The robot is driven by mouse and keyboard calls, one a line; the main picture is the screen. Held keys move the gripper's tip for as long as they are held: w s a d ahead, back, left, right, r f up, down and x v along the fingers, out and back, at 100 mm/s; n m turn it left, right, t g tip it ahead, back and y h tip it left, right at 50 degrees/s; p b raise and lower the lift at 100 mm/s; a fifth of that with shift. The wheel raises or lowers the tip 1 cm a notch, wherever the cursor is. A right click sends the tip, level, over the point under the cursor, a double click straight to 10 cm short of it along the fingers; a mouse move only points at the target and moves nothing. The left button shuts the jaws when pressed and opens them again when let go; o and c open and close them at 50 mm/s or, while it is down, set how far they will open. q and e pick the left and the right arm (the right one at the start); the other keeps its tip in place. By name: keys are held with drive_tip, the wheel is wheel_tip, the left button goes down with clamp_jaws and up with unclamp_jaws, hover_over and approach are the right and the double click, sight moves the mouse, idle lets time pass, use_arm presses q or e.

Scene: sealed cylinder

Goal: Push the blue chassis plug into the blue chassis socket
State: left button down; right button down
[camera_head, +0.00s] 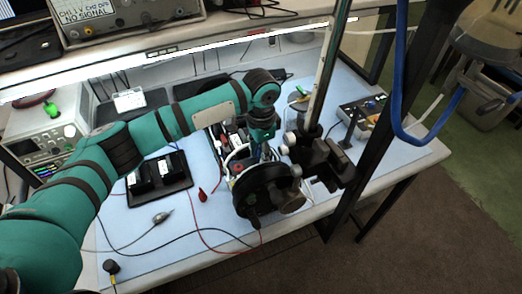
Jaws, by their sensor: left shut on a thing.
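My left arm (190,110) reaches in from the left, and its wrist bends down over the middle of the bench. My left gripper (264,155) points down just above a black round housing (253,198). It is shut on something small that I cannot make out. I cannot pick out the blue chassis plug or the blue chassis socket; the gripper and the crowded parts around it may hide them. My right gripper is not in view.
A black stand with a light pole (318,95) rises right of the gripper. A black tray (158,178), a green-lit instrument (45,130) and loose cables lie left. A red clip (202,194) lies near the housing. The blue mat (135,235) is fairly clear at front left.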

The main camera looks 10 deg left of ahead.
use_arm(q)
drive_tip(key=c, duration=1.1)
unclamp_jaws()
wheel_tip(320, 180, up, 12)
